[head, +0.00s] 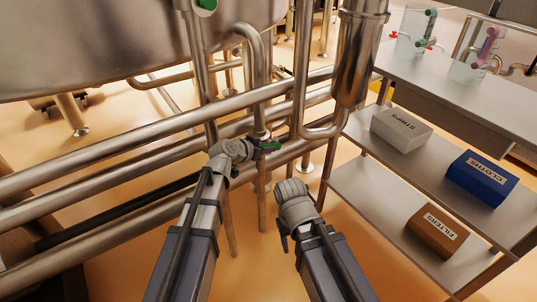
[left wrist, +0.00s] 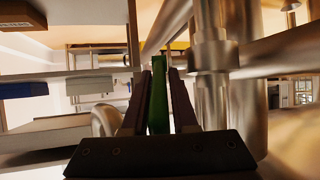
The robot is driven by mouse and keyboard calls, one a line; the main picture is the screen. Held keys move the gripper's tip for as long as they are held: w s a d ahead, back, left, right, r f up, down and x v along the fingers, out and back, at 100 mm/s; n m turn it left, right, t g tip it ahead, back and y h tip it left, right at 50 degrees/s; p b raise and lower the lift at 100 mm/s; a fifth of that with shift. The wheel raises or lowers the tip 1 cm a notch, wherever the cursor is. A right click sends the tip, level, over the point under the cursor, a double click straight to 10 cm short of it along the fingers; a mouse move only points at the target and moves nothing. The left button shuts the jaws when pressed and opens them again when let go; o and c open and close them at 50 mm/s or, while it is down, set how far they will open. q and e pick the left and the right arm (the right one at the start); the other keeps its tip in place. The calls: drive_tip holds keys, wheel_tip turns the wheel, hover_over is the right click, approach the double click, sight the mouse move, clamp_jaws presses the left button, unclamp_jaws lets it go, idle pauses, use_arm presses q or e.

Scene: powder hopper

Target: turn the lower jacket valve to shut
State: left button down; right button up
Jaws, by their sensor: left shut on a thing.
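The lower jacket valve has a green handle (head: 270,145) on a vertical steel pipe, low among the horizontal pipes in the head view. My left gripper (head: 258,147) reaches it from the left and is shut on the handle. In the left wrist view the green handle (left wrist: 157,100) stands upright between the two dark fingers (left wrist: 159,95). The fingers and wrist hide part of the valve in the head view. My right arm ends in a grey wrist right of the left one, apart from the pipes; its fingertips cannot be made out.
Another green part (head: 206,4) shows higher up, in front of the big steel vessel (head: 120,40). Thick horizontal pipes (head: 110,150) run on the left. A steel shelf unit (head: 365,200) on the right holds a white box (head: 400,130), a blue box (head: 482,178) and a brown box (head: 437,230).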

use_arm(q)
drive_tip(key=shift+s+a+f+t+h+b, duration=0.15)
drive_tip(key=shift+f+t+h+b, duration=0.7)
drive_tip(key=shift+b, duration=1.75)
drive_tip(key=shift+s+d+f+t+h+b, duration=0.1)
drive_tip(key=shift+f+t+h+b, duration=0.75)
drive_tip(key=shift+b, duration=1.75)
drive_tip(key=shift+s+a+f+t+h+b, duration=0.15)
drive_tip(key=shift+f+t+h+b, duration=0.2)
drive_tip(key=shift+t+b, duration=1.55)
drive_tip(key=shift+d+r+g+b, duration=0.1)
drive_tip(key=shift+g+b, duration=0.6)
drive_tip(key=c, duration=0.7)
unclamp_jaws()
drive_tip(key=v, duration=0.7)
drive_tip(key=shift+s+a+b, duration=0.25)
drive_tip(key=shift+a+b, duration=0.1)
drive_tip(key=shift+b, duration=0.1)
